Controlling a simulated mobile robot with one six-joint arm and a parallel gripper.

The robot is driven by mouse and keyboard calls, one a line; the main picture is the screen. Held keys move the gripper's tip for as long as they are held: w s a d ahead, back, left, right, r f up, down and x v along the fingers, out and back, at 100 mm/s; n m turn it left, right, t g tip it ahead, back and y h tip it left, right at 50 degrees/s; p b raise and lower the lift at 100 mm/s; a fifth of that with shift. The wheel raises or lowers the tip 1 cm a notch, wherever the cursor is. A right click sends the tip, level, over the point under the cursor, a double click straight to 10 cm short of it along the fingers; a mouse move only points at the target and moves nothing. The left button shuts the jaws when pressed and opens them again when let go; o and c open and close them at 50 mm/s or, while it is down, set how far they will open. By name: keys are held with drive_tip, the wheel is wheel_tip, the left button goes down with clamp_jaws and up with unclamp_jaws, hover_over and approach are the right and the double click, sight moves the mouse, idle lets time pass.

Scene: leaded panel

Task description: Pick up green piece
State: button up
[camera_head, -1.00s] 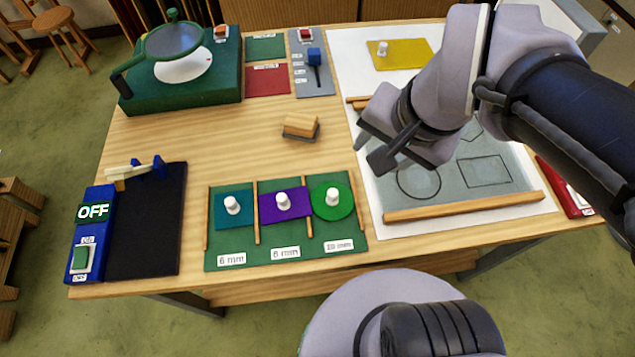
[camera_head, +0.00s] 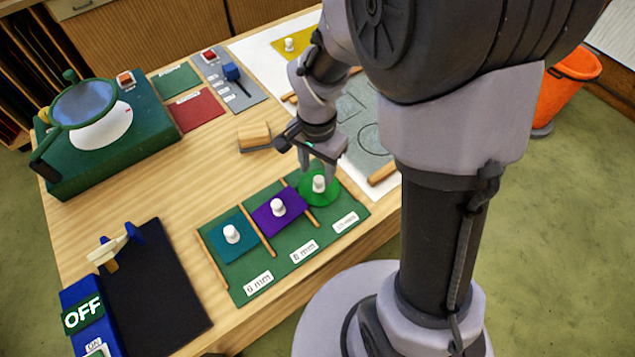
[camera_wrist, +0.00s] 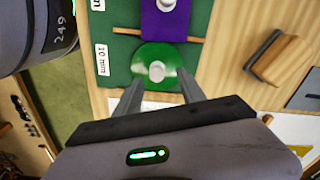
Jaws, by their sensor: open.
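The green piece (camera_head: 319,190) is a round disc with a white knob on top. It lies in the right compartment of the green tray (camera_head: 262,291), which has wooden dividers. It also shows in the wrist view (camera_wrist: 157,68), just beyond the fingertips. My gripper (camera_head: 317,160) is open, above and close to the disc's far side in the head view. In the wrist view, my gripper (camera_wrist: 158,88) has its two fingers apart, with the knob between their lines and slightly ahead. I cannot tell the exact height gap.
A purple piece (camera_head: 266,222) and a teal piece (camera_head: 222,248) sit beside it in the tray. A wooden block (camera_head: 254,136) lies behind. A black mat (camera_head: 160,290) and magnifier stand (camera_head: 105,150) are at left. Wood table is bare between.

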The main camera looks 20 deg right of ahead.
sight(318, 180)
drive_tip(key=f, duration=0.1)
drive_tip(key=f+b, duration=0.1)
drive_tip(key=f, duration=0.2)
drive_tip(key=shift+s+f+b, duration=0.3)
drive_tip(key=shift+b, duration=0.05)
drive_tip(key=shift+r, duration=0.1)
clamp_jaws()
drive_tip(key=shift+r, duration=0.1)
